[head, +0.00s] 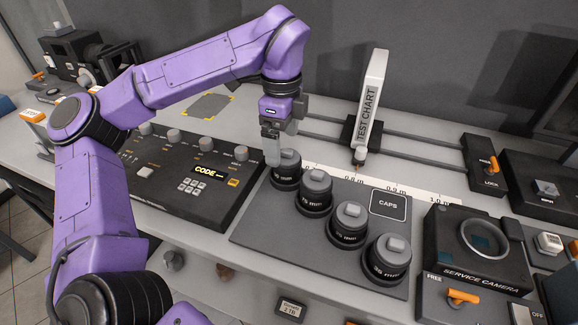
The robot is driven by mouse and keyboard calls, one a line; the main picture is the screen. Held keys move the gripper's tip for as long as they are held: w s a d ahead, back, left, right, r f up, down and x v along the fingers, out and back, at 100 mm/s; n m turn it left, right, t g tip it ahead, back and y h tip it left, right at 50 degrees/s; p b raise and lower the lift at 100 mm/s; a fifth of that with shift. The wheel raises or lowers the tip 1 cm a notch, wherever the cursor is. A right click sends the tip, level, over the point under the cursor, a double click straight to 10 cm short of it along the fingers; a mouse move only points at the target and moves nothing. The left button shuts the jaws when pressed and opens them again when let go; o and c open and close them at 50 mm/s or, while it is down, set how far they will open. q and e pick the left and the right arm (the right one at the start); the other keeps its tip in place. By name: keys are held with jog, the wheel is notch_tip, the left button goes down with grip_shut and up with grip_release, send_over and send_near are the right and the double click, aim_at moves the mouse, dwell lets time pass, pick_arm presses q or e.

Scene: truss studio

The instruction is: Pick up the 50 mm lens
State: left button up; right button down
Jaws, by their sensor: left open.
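Several black lenses with grey caps stand upright in a slanting row on a dark grey mat (262,225). The farthest lens (287,180) is right below and beside my left gripper. Nearer along the row are a second lens (314,203), a third lens (347,236) and a nearest lens (384,268). Their white "mm" labels are too small to read surely, so I cannot tell which is the 50 mm one. My left gripper (272,160) is open, pointing down, its fingertips at the left side of the farthest lens's cap; contact is unclear. My right gripper is out of view.
A black control panel (165,185) with knobs lies left of the mat. Behind stands a tall test chart (371,95) on rails, with a white distance scale (410,189). A CAPS pad (388,204) is on the mat's right. The service camera (470,250) stands at right.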

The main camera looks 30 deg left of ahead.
aim_at(287, 150)
pick_arm(q)
jog(key=f, duration=0.2)
jog(key=w+f+p, duration=0.1)
jog(key=f, duration=0.2)
jog(key=shift+w+d+f, duration=0.1)
jog(key=shift+d+f, duration=0.05)
jog(key=shift+f, duration=0.5)
jog(key=c, duration=1.6)
